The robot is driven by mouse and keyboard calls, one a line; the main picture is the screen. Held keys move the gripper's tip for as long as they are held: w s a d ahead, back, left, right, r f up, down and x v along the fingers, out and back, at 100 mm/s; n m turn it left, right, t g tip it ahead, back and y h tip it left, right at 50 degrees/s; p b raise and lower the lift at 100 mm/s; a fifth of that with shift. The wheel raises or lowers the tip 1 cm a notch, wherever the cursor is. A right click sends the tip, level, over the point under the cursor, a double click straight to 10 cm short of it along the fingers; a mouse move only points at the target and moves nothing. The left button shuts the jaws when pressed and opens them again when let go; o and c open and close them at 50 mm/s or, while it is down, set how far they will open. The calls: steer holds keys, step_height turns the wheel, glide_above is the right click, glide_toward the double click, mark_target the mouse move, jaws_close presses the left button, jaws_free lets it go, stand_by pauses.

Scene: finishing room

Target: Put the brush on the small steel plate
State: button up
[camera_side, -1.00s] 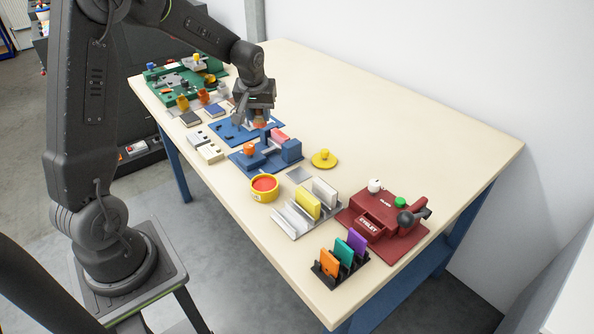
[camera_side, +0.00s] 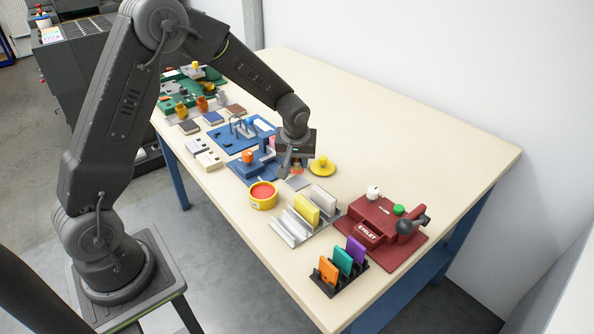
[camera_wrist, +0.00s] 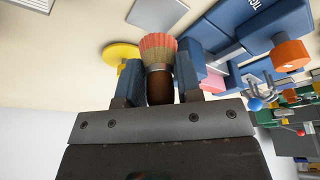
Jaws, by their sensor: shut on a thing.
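The brush, with pinkish-tan bristles, a metal band and a dark brown handle (camera_wrist: 160,88), is held between the two blue-grey fingers of my gripper (camera_wrist: 161,68) in the wrist view. My gripper (camera_side: 294,168) is shut on it, low over the table between the blue fixture and the yellow knobbed disc in the side view. The small steel plate (camera_side: 298,183) is a flat grey square just in front of my gripper, partly hidden by it. In the wrist view the plate (camera_wrist: 157,13) lies beyond the bristle end, apart from the brush.
The yellow disc (camera_side: 322,167) stands close right of my gripper, and the blue fixture (camera_side: 247,168) is close left. A yellow tin (camera_side: 263,196), a slotted metal rack (camera_side: 290,226) and a red eyelet press (camera_side: 380,222) are nearer the front. The table's back right is clear.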

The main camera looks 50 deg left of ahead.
mark_target(297, 171)
steer(key=shift+f, duration=1.95)
steer(key=shift+f, duration=0.15)
steer(key=o, duration=0.9)
steer(key=shift+o, duration=0.2)
steer(key=s+d+r+m, duration=0.1)
steer(key=s+d+r, duration=0.1)
steer(key=s+r, duration=0.35)
steer(key=s+d+r+m+t, duration=0.1)
steer(key=s+d+r, duration=0.1)
steer(key=r, duration=0.6)
steer(key=s+d+r+m, duration=0.1)
steer(key=s+d+r, duration=0.1)
steer(key=s+r, duration=0.35)
steer(key=s+d+r+m+t+h, duration=0.1)
steer(key=s+d+r+m, duration=0.1)
steer(key=s, duration=0.4)
steer(key=s+d+r+m+t+h, duration=0.1)
steer(key=s+d+r+m, duration=0.1)
steer(key=s, duration=0.5)
steer(key=shift+d+r+m, duration=0.15)
steer(key=shift+r+m, duration=0.35)
steer(key=shift+m, duration=0.5)
